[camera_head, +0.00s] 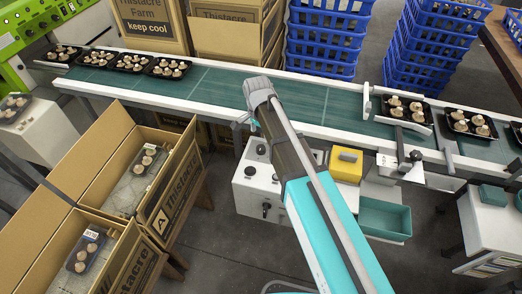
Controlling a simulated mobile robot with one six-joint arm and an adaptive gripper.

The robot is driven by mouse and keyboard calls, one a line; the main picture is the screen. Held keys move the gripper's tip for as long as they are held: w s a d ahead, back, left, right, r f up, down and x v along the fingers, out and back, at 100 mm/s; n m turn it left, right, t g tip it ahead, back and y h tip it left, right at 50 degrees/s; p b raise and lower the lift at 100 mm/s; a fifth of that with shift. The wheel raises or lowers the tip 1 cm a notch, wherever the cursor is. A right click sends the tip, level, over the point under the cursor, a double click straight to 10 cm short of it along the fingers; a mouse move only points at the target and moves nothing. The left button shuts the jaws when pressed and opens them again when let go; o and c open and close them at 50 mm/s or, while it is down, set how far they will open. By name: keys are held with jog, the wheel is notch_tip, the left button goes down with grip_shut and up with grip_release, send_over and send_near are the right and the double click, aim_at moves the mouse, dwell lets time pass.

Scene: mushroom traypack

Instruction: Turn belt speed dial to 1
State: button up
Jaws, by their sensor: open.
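A pale control box (257,189) stands below the belt's near edge. It carries several dark round knobs, among them one on its upper face (250,170) and one on its front (266,206). Which knob is the belt speed dial, and where it points, is too small to read. My arm passes over the box's right side and hides part of it. My gripper (240,123) shows small at the arm's far end, above the belt's near edge and up and left of the knobs. It is open, and I see nothing in it.
The green conveyor belt (220,86) carries black trays of mushrooms at both ends. A yellow box (346,164) and a teal bin (384,219) stand right of the control box. Open cartons (160,192) are at left. Blue crates (325,38) are stacked behind the belt.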

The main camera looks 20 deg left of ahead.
aim_at(261, 147)
jog(key=shift+s+d+f+b, duration=0.1)
jog(key=shift+d+f+b, duration=0.05)
jog(key=shift+f+b, duration=3.05)
jog(key=shift+f, duration=0.15)
jog(key=c, duration=1.2)
jog(key=shift+o, duration=0.2)
